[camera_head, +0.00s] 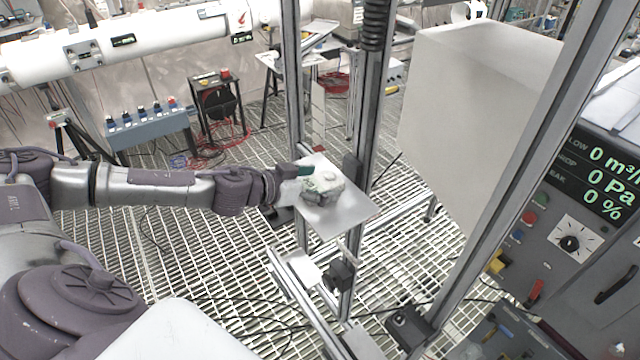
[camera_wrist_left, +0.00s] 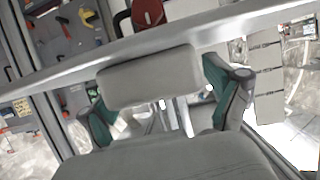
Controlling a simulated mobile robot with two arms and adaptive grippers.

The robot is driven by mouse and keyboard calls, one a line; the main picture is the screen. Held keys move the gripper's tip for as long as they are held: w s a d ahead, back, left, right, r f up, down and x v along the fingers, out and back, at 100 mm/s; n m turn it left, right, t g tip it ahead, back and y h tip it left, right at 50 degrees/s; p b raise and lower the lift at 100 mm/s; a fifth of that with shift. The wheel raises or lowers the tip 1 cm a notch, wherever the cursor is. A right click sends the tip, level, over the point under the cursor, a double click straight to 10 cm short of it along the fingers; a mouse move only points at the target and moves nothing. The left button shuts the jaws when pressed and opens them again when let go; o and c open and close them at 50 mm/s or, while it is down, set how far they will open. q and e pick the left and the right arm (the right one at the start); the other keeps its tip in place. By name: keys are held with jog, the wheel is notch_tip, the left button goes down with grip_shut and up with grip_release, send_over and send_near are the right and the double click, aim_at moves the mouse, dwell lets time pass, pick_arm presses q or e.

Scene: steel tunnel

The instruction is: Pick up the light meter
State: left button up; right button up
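My left gripper (camera_head: 309,180) reaches in from the left over a small pale plate held between metal posts. A lumpy pale grey-green thing (camera_head: 328,190) with a rounded top is at its fingertips, above or on the plate; it may be the light meter, but its details are too small to tell. In the left wrist view the two green-padded fingers of my left gripper (camera_wrist_left: 160,108) stand wide apart. A smooth grey block shows between them; I cannot tell whether it is part of the gripper. No grip is visible. My right gripper is out of view.
The plate (camera_head: 348,213) is bare at its front and right. A tall metal post (camera_head: 371,110) rises close behind it. A large white box (camera_head: 475,110) and a control panel (camera_head: 575,235) stand to the right. Open grating floor (camera_head: 200,260) lies below, with cables on it.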

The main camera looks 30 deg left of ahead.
pick_arm(q)
jog(key=c, duration=1.1)
jog(key=shift+r, duration=0.15)
